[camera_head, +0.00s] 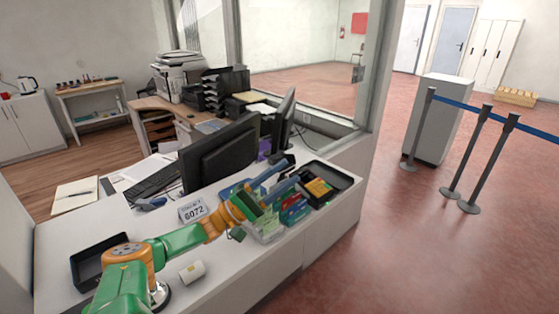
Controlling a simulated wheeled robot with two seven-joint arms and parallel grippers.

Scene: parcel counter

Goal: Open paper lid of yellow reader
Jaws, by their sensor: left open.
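The yellow reader (319,188) appears to be the small black-and-yellow device at the black tray on the right end of the counter. Its paper lid is too small to make out. My left arm reaches across the counter from the lower left. My left gripper (289,173) is open, with its grey-blue fingers pointing toward the tray, just left of the reader. I see nothing between the fingers, and I cannot tell whether they touch anything. My right gripper is not in view.
A clear holder with green and red packets (294,213) stands below the gripper. A monitor (222,153) stands behind the arm. A "6072" sign (193,211), a white roll (192,272) and an empty black tray (92,262) are nearby. The counter's front right is clear.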

